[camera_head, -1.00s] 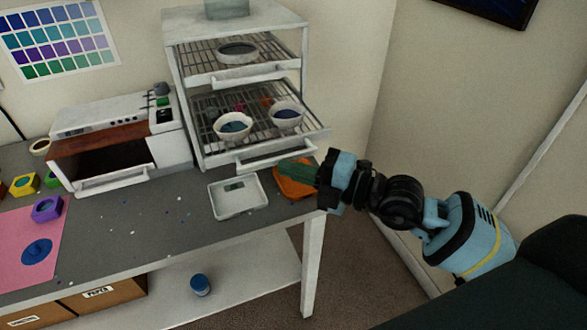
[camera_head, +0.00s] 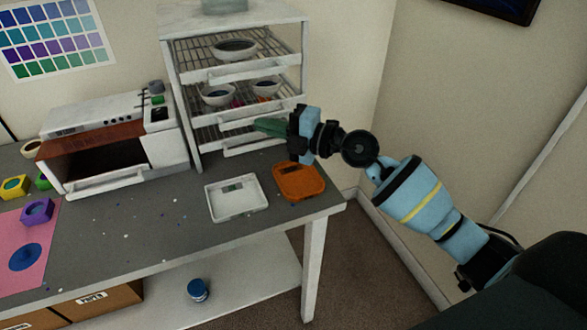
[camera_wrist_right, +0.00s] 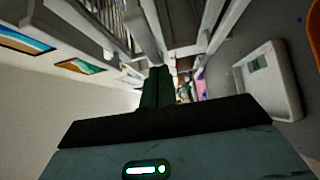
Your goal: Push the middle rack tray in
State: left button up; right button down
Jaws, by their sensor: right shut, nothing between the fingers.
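The white drying rack (camera_head: 185,112) stands on the table with wire trays inside. The middle rack tray (camera_head: 226,123) carries two small bowls, the left bowl (camera_head: 218,95) and the right bowl (camera_head: 265,87), both with dark contents. It sits back inside the rack, roughly flush with the frame. My right gripper (camera_head: 260,126) is shut and empty, its green fingers pointing left at the tray's front. Whether they touch it I cannot tell. In the right wrist view the shut fingers (camera_wrist_right: 157,88) point along the rack's front. My left gripper is not in view.
The top tray (camera_head: 240,70) holds another bowl (camera_head: 235,48). A white scale (camera_head: 237,207) and an orange tray (camera_head: 299,182) lie in front of the rack. A small oven (camera_head: 110,150) with its door open stands to the left. The table's right edge is close.

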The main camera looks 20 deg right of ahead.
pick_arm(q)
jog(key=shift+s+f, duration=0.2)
pick_arm(e)
jog(key=w, duration=0.2)
jog(key=shift+w+r, duration=0.1)
jog(key=shift+w, duration=0.3)
jog(key=shift+d+r, duration=0.15)
